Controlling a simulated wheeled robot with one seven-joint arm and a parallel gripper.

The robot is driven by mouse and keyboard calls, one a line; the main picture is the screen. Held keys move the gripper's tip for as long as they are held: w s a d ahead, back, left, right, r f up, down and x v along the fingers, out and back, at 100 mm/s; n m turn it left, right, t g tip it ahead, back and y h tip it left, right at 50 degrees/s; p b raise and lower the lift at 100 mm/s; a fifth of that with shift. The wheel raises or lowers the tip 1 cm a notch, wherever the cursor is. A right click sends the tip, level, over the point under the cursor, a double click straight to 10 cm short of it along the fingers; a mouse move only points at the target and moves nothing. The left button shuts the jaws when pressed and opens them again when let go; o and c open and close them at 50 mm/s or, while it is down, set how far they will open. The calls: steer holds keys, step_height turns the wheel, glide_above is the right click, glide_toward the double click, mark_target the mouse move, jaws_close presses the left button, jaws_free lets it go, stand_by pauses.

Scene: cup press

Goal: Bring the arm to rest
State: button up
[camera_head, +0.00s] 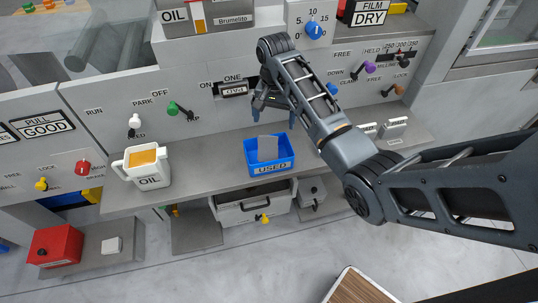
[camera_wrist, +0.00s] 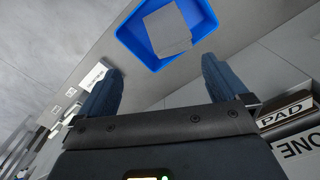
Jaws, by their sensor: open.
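My gripper (camera_head: 271,108) is at the end of my dark arm, which reaches in from the right in the head view. It hangs above the shelf, behind the blue bin marked USED (camera_head: 268,164). In the wrist view my gripper (camera_wrist: 160,90) shows two dark blue fingers wide apart with nothing between them. The blue bin (camera_wrist: 205,22) lies beyond the fingertips at the top of that view. A grey flat piece (camera_head: 267,148) is in the bin, and it also shows in the wrist view (camera_wrist: 167,32).
A white jug marked OIL (camera_head: 148,180) stands on the shelf at left. A panel with knobs and levers, including a green lever (camera_head: 174,108), stands behind. A drawer (camera_head: 252,205) is below the shelf. A red box (camera_head: 55,245) is at lower left. The shelf between jug and bin is clear.

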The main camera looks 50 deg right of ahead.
steer(key=shift+r, duration=1.4)
steer(key=s+a+f+n+t, duration=0.2)
steer(key=s+a+f, duration=0.2)
steer(key=a+f, duration=0.3)
steer(key=s+a+f+n+t, duration=0.25)
steer(key=s+a+f, duration=0.2)
steer(key=a, duration=0.45)
steer(key=s+a+r+n+t, duration=0.2)
steer(key=s+a+t, duration=0.2)
steer(key=s+a, duration=0.5)
steer(key=s+d+r+n+t, duration=0.1)
steer(key=s+r+n+t, duration=0.5)
steer(key=s+r, duration=1.4)
step_height(320, 180, up, 2)
steer(key=shift+d+r, duration=0.2)
steer(key=shift+d, duration=0.15)
